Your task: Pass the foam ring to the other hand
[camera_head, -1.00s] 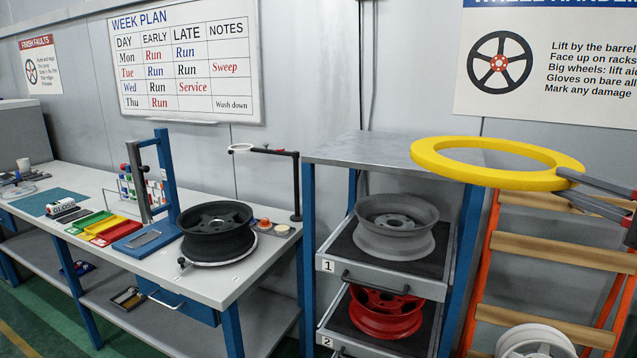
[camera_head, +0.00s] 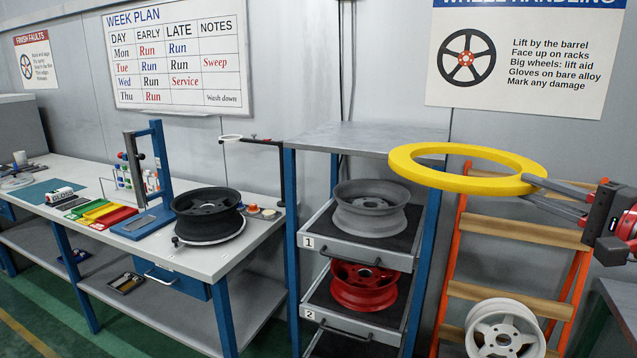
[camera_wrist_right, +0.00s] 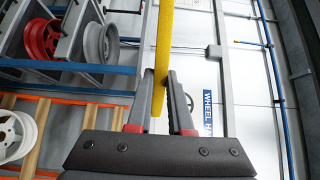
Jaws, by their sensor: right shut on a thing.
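The yellow foam ring (camera_head: 405,165) is held up flat at the right of the head view, in front of the rack and the orange ladder-like stand. My right gripper (camera_head: 530,188) is shut on the ring's right edge. In the right wrist view the ring (camera_wrist_right: 164,50) shows edge-on as a yellow band between my right gripper's two fingers (camera_wrist_right: 160,105). My left gripper is not in view.
A shelf rack (camera_head: 375,138) holds a grey wheel (camera_head: 370,212) and a red wheel (camera_head: 362,288) on numbered trays. A white wheel (camera_head: 503,330) rests on the orange stand (camera_head: 487,262). A workbench (camera_head: 215,262) with a dark wheel (camera_head: 207,212) stands at left.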

